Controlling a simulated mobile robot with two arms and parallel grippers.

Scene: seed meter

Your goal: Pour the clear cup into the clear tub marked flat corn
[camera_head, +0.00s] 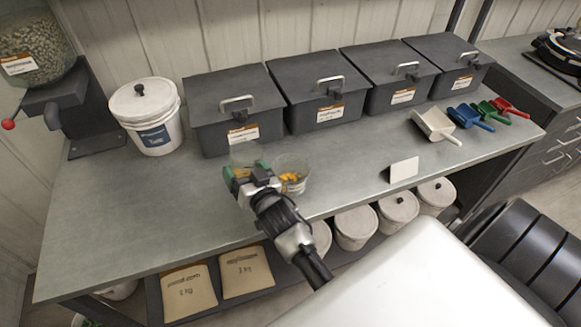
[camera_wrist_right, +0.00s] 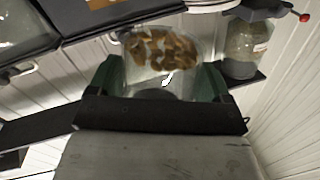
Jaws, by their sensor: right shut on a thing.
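My right gripper (camera_head: 243,176), with green fingertips, is above the front part of the grey bench. It is shut on a clear cup (camera_head: 245,154), which shows only faintly behind the fingers. In the right wrist view the cup (camera_wrist_right: 160,38) sits between the green fingers with golden-brown kernels inside. A clear tub (camera_head: 292,167) with some yellow kernels is just right of the gripper in the head view. I cannot read any marking on it. The gripper hides part of the cup. My left gripper is not in view.
Several dark lidded bins (camera_head: 221,105) line the back of the bench (camera_head: 110,215). A white bucket (camera_head: 150,118) and a seed dispenser (camera_head: 70,110) stand left. A white card (camera_head: 404,169) and several scoops (camera_head: 436,126) are right. The bench's left front is clear.

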